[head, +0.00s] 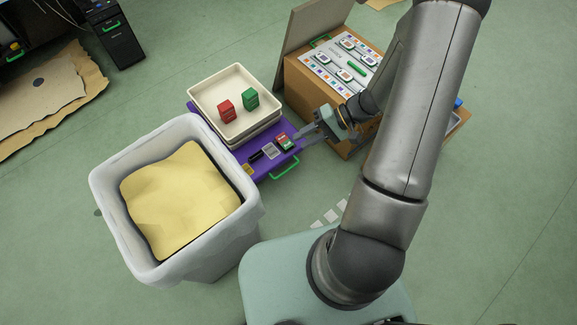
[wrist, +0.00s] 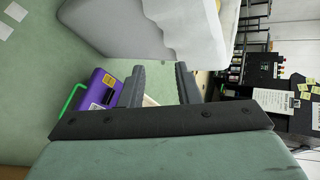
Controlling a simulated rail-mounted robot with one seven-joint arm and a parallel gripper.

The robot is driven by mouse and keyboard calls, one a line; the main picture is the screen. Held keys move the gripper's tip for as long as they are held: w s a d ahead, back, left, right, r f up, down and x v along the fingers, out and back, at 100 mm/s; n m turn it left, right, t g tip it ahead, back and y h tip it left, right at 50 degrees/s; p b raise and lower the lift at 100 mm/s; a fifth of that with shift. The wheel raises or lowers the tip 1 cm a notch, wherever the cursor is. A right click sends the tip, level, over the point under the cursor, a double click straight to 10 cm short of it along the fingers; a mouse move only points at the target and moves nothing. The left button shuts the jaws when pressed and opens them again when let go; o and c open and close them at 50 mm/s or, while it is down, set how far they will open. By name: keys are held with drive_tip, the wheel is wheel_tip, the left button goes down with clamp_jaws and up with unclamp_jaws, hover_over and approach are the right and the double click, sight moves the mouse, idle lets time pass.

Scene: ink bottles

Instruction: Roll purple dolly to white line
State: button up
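The purple dolly (head: 262,163) stands on the green floor left of centre in the head view. It carries stacked cream trays (head: 205,93), with a red bottle box (head: 226,111) and a green one (head: 250,98) inside. A green handle (head: 286,168) sticks out at its front. My gripper (head: 302,136) is beside the dolly's right edge, open with nothing between its fingers. The wrist view shows the spread fingers (wrist: 160,68), the purple dolly (wrist: 97,89) and its handle (wrist: 70,100) to their left. White floor marks (head: 330,211) form a broken line in front of the dolly.
A grey lined bin (head: 244,196) with yellow contents stands close at the dolly's left. A cardboard box (head: 299,83) with a printed top stands behind my gripper to the right. Open floor lies between the handle and the white marks.

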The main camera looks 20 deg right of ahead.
drive_tip(key=w+d+f+m+t+y+b, duration=0.1)
drive_tip(key=d+f+m+t+b, duration=0.2)
drive_tip(key=f, duration=0.8)
drive_tip(key=w+d+f+m+t+y+b, duration=0.1)
drive_tip(key=f+t+b, duration=0.3)
drive_tip(key=f, duration=0.7)
drive_tip(key=m+t+h+b, duration=0.6)
drive_tip(key=m+t+h, duration=0.1)
approach(290, 168)
drive_tip(key=shift+f+b+x, duration=0.15)
drive_tip(key=shift+b+x, duration=1.45)
drive_tip(key=shift+x, duration=1)
drive_tip(key=shift+f+b+x, duration=0.15)
drive_tip(key=shift+b+x, duration=1.45)
drive_tip(key=shift+x, duration=1)
drive_tip(key=shift+s, duration=0.1)
clamp_jaws()
